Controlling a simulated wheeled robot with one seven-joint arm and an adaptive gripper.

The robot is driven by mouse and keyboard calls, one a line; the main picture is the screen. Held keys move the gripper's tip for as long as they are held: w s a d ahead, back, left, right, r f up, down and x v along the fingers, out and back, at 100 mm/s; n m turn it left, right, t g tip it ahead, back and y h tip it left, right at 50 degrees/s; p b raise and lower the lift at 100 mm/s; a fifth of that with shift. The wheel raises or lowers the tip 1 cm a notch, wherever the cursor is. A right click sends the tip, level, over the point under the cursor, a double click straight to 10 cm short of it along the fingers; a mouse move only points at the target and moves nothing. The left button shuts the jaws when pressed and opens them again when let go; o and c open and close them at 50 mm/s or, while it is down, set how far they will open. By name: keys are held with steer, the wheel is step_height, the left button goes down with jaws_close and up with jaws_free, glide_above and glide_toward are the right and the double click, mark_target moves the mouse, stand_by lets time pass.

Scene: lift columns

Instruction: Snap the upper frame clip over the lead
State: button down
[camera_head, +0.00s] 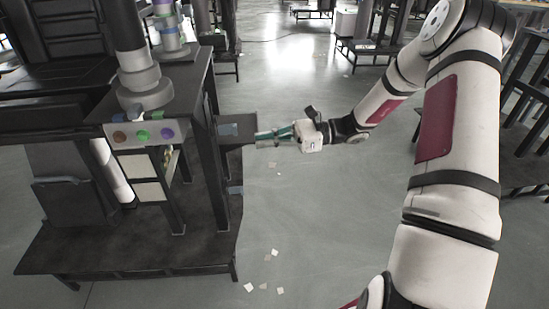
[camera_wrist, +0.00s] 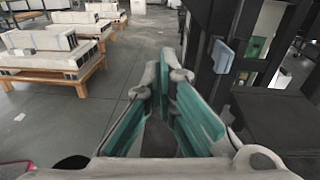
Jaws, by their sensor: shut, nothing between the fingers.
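A small blue-grey block (camera_wrist: 222,56) sits on the dark upright post in the wrist view, to the right of my fingertips and apart from them; it may be the upper frame clip. I cannot make out a lead in either view. My gripper (camera_head: 259,138) has teal finger pads and points left at the frame's right side. In the wrist view its fingertips (camera_wrist: 168,66) come together, shut and empty.
The dark frame (camera_head: 215,165) stands on a wide low base (camera_head: 130,255). A panel with coloured buttons (camera_head: 142,134) faces front. Open floor (camera_head: 320,220) lies right of the frame, with a few paper scraps. Wooden racks with white blocks (camera_wrist: 45,55) stand left in the wrist view.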

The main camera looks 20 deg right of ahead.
mark_target(234, 128)
steer(key=w+a+f+m+t+b, duration=0.1)
steer(key=w+a, duration=0.4)
steer(key=a, duration=0.2)
steer(key=shift+f, duration=0.15)
stand_by(0.4)
steer(key=shift+w, duration=0.1)
steer(key=shift+w+d, duration=0.1)
steer(key=shift+w, duration=0.05)
steer(key=shift+w+d+b, duration=0.15)
steer(key=shift+w+d, duration=0.15)
steer(key=shift+w, duration=0.6)
steer(key=shift+w+d+b, duration=0.2)
steer(key=shift+w+d, duration=0.1)
steer(key=shift+w, duration=0.65)
steer(key=shift+w+d+b, duration=0.15)
steer(key=shift+w+d, duration=0.15)
steer(key=shift+w, duration=0.6)
steer(key=shift+p+v, duration=0.65)
steer(key=shift+v, duration=1.65)
steer(key=shift+w+f, duration=0.1)
steer(key=shift+w, duration=0.05)
steer(key=shift+w+d, duration=0.3)
steer(key=shift+w, duration=0.6)
